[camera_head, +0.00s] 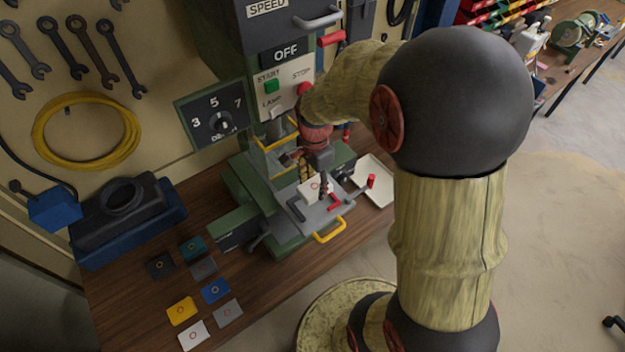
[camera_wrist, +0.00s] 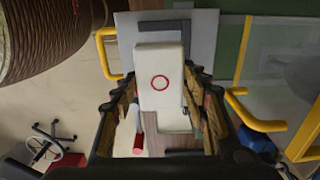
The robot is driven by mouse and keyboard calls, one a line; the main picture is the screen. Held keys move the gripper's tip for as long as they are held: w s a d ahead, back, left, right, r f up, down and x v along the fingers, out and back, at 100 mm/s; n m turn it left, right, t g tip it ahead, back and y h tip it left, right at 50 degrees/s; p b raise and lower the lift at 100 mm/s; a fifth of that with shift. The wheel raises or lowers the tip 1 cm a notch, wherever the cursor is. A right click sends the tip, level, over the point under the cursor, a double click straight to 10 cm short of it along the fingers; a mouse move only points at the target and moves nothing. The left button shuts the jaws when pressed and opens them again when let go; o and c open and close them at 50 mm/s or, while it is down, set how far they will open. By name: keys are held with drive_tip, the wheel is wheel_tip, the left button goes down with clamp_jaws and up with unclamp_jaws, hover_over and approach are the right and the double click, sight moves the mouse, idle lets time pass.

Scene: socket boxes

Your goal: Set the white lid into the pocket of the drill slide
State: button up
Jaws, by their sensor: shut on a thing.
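The white lid (camera_wrist: 160,60) is a pale block with a red ring on its face. My gripper (camera_wrist: 163,82) is shut on it, with one finger along each side in the wrist view. In the head view the lid (camera_head: 308,190) shows below my gripper (camera_head: 318,172), over the drill slide. The drill slide (camera_head: 297,208) is a grey plate with a yellow handle at its front; it also shows behind the lid in the wrist view (camera_wrist: 203,38). A dark strip on the plate shows past the lid's far end. The lid hides most of the pocket, and I cannot tell whether they touch.
The green drill press (camera_head: 215,30) rises behind the slide. A pale tray (camera_head: 375,185) lies right of the slide. Several coloured square plates, one of them yellow (camera_head: 181,310), lie on the wooden bench.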

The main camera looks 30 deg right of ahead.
drive_tip(key=shift+f+b, duration=2)
drive_tip(key=shift+f, duration=1.15)
drive_tip(key=o, duration=1.2)
drive_tip(key=shift+o, duration=0.2)
wheel_tip(320, 180, up, 12)
